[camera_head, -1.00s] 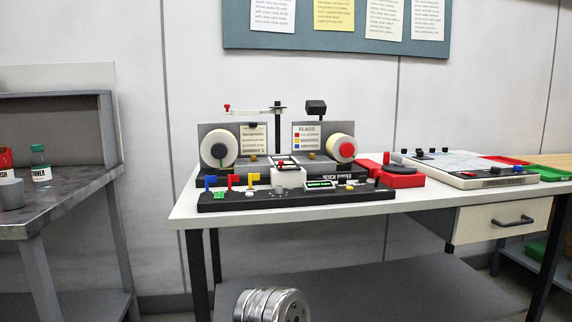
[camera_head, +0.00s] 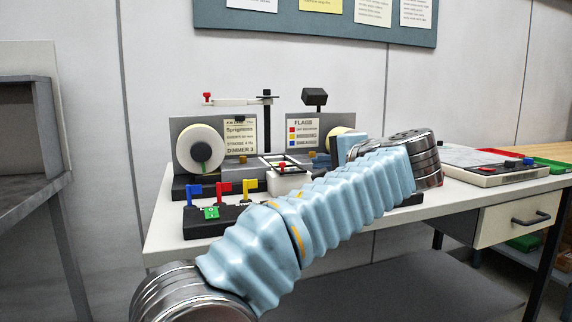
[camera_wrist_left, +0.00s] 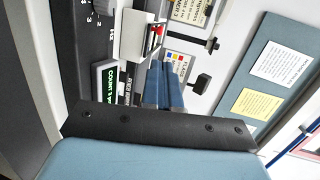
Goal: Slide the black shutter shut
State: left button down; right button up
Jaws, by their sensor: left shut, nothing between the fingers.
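The label rewinder (camera_head: 262,135) stands on the white table with a white roll (camera_head: 200,148) at left. Its right roll (camera_head: 338,134) is partly hidden by my arm. A small white box (camera_head: 287,182) with a black-framed top sits at the middle front; it also shows in the wrist view (camera_wrist_left: 133,36). I cannot tell which dark part is the black shutter. My left gripper (camera_head: 350,146) is over the right side of the rewinder, largely hidden by my arm. In the wrist view its blue fingers (camera_wrist_left: 163,86) are together and empty, pointing toward the rewinder. My right gripper is not in view.
Blue, red and yellow flags (camera_head: 222,189) stand on the front control panel, partly covered by my arm. A black lamp head (camera_head: 315,96) rises on a post behind. A white console (camera_head: 480,162) stands farther right. The wall board (camera_head: 320,22) hangs above.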

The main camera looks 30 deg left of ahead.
aim_at(284, 163)
pick_arm(q)
jog(key=shift+w+a, duration=0.15)
jog(key=shift+a, duration=0.3)
jog(key=p+x, duration=0.1)
jog(key=x, duration=1.2)
jog(key=shift+a+p, duration=0.1)
jog(key=shift+p, duration=0.2)
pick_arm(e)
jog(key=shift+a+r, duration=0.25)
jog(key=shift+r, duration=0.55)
